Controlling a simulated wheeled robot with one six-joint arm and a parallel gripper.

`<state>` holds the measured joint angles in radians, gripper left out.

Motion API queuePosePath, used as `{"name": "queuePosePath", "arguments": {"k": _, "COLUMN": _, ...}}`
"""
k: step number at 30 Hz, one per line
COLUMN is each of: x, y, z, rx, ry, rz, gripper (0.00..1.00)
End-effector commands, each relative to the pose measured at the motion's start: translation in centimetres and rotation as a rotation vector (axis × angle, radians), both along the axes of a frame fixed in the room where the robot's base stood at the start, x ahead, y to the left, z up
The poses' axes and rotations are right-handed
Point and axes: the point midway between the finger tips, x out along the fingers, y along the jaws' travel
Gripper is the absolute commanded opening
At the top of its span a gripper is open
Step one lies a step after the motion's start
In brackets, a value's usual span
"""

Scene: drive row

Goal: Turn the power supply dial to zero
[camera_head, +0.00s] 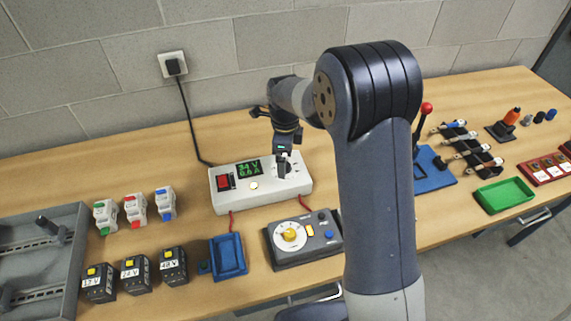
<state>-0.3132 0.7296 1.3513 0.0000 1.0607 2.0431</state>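The power supply (236,200) is a white box on the wooden bench against the wall. Its green display reads about 34 V and 0.6 A. My gripper (281,173) points down over the dial area. Its fingers are small and dark here, so I cannot tell whether they are open, shut or touching the dial.
A grey box with a yellow-centred dial (290,235) stands in front of the supply. A blue tray (229,256), several breakers (135,211) and black modules (136,274) are at the left. A blue lever base (432,172) and a green tray (504,194) are at the right. My arm hides the middle.

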Motion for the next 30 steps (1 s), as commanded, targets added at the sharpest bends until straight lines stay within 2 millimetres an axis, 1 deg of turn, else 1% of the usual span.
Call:
{"name": "queuePosePath", "arguments": {"k": 5, "x": 0.0, "y": 0.0, "z": -0.3, "rx": 0.0, "ry": 0.0, "rz": 0.001, "gripper": 0.95}}
{"name": "queuePosePath", "arguments": {"k": 18, "x": 0.0, "y": 0.0, "z": -2.4, "rx": 0.0, "ry": 0.001, "rz": 0.003, "gripper": 0.95}}
{"name": "queuePosePath", "arguments": {"k": 26, "x": 0.0, "y": 0.0, "z": -2.4, "rx": 0.0, "ry": 0.0, "rz": 0.003, "gripper": 0.95}}
{"name": "queuePosePath", "arguments": {"k": 30, "x": 0.0, "y": 0.0, "z": -2.4, "rx": 0.0, "ry": 0.0, "rz": 0.003, "gripper": 0.84}}
